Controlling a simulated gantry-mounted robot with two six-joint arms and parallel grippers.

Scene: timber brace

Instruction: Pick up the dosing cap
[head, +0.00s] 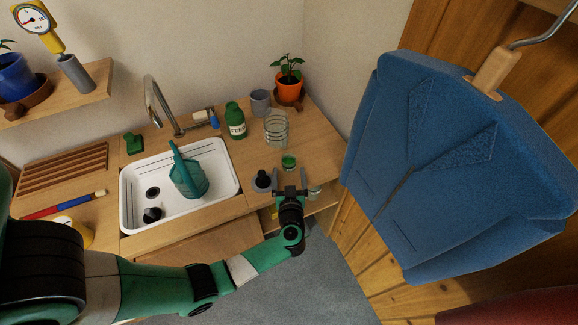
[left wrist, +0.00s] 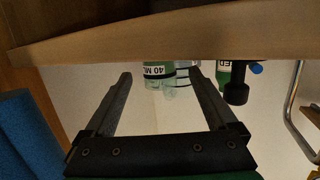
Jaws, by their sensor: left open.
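What looks like the dosing cap is a small clear cup with green in it (head: 289,161), standing on the counter near its front right corner. In the left wrist view, which looks upside down, a small greenish clear cup marked "40 ML" (left wrist: 158,72) shows between the fingers, partly cut off by the wooden edge. My left gripper (head: 290,188) is open and empty at the counter's front edge, just in front of the cup and apart from it. Its two fingers also show in the left wrist view (left wrist: 160,76). My right gripper is not in view.
A black-topped grey item (head: 262,181) stands close left of the gripper. The green feed bottle (head: 235,121), a ribbed glass (head: 276,128), a grey cup (head: 260,102) and an orange plant pot (head: 289,89) stand behind. The sink (head: 220,160) is left; a blue jacket (head: 450,160) hangs right.

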